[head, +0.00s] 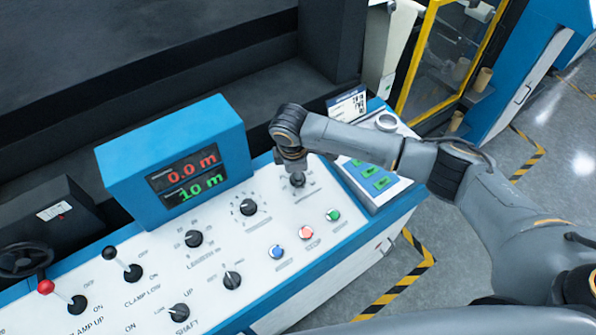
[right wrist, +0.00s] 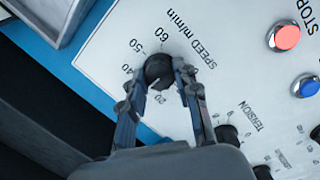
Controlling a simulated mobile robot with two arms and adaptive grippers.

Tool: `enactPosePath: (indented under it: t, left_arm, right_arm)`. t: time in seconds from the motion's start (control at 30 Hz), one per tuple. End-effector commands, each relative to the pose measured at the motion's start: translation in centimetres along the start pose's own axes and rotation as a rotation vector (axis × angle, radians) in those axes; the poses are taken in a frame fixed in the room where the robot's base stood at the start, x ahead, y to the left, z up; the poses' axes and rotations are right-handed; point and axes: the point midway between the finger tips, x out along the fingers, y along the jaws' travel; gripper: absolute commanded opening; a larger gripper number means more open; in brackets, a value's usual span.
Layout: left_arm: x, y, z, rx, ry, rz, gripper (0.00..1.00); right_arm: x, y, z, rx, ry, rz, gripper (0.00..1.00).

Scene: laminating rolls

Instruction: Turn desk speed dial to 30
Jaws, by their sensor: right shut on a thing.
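The speed dial is a round black knob (right wrist: 158,71) on the white sloping panel, labelled "SPEED m/min". The numbers 20, 40, 50 and 60 show around it; 30 is hidden behind a finger. A small pale mark shows on the knob's lower edge, towards the 20 side, but I cannot read its exact setting. My right gripper (right wrist: 157,80) has its fingers on both sides of the knob, shut on it. In the head view my right gripper (head: 291,163) reaches down over the same dial (head: 297,180). My left gripper is not in view.
The tension dial (head: 248,207) is beside the speed dial. Blue (head: 277,254), red (head: 306,232) and green (head: 333,215) buttons sit nearer the panel's front edge. A blue-framed display (head: 185,175) reading 0.0 m and 10 m stands behind. Lever switches are at lower left.

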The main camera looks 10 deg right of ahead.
Motion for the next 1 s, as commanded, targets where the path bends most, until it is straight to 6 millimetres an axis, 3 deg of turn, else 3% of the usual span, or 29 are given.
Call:
enactPosePath:
  t: [0.4,0.43,0.5,0.53,1.0]
  left_arm:
    - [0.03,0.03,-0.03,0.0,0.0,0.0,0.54]
    - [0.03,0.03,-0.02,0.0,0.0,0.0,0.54]
    - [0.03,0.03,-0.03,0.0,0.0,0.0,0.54]
    - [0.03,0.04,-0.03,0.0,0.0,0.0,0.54]
    - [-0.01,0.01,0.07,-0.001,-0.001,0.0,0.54]
  right_arm:
    - [0.44,-0.42,0.08,-0.007,-0.005,-0.009,0.0]
    - [0.44,-0.43,0.09,-0.007,-0.005,-0.009,0.37]
    - [0.44,-0.43,0.09,-0.007,-0.005,-0.009,0.51]
    - [0.43,-0.41,0.09,-0.007,-0.005,-0.009,0.54]
    - [-0.33,-0.08,0.01,-0.005,-0.001,-0.002,0.54]
